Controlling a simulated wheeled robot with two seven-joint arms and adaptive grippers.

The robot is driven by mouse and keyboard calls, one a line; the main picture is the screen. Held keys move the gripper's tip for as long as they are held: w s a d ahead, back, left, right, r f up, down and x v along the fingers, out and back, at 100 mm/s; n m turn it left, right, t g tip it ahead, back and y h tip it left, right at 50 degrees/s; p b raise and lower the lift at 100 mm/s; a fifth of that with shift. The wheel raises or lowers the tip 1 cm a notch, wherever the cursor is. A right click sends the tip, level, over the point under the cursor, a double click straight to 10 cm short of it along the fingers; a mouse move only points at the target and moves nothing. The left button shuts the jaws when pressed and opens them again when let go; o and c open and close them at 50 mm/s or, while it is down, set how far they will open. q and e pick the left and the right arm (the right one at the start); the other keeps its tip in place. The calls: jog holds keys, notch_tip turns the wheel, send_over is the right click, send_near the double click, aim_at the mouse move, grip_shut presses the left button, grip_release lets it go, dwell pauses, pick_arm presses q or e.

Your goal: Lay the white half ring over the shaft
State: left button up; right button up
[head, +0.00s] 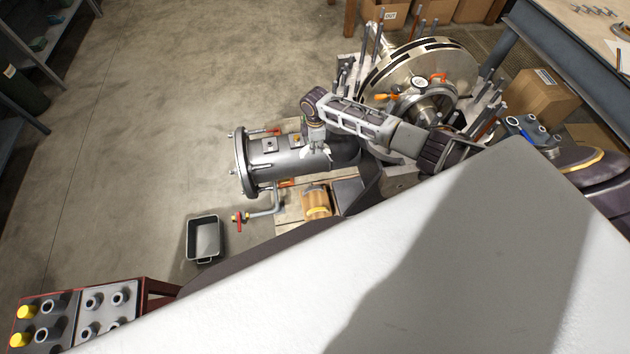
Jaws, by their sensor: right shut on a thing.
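My right gripper (317,150) points down above the grey cylindrical casing near the picture's middle. It is shut on a small white piece at its fingertips, which looks like the white half ring (308,156); the fingers hide most of it. The shaft (428,107) seems to be the metal piece at the hub of the large wheel, right of the gripper and apart from it. My right arm partly covers the near side of that area. My left gripper is not in view.
The grey cylinder (285,155) with a flange lies below the gripper. The large metal wheel (445,62) stands among upright studs. A red-handled pipe valve (239,219), grey bin (204,240) and cardboard box (540,97) are around.

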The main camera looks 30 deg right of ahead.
aim_at(316, 146)
notch_tip(316, 146, up, 2)
jog(key=shift+r+p, duration=0.25)
jog(key=shift+p, duration=0.25)
jog(key=shift+r, duration=1.2)
jog(key=shift+m, duration=0.4)
jog(key=m, duration=0.3)
jog(key=shift+s+r, duration=0.15)
jog(key=shift+s, duration=0.15)
jog(key=s+a+r+m+b, duration=0.3)
jog(key=s+a+r+m, duration=0.4)
jog(key=r+m, duration=0.3)
jog(key=shift+r+m, duration=0.25)
jog(key=shift+m, duration=0.35)
jog(key=shift+s+b, duration=0.15)
jog(key=shift+b, duration=0.2)
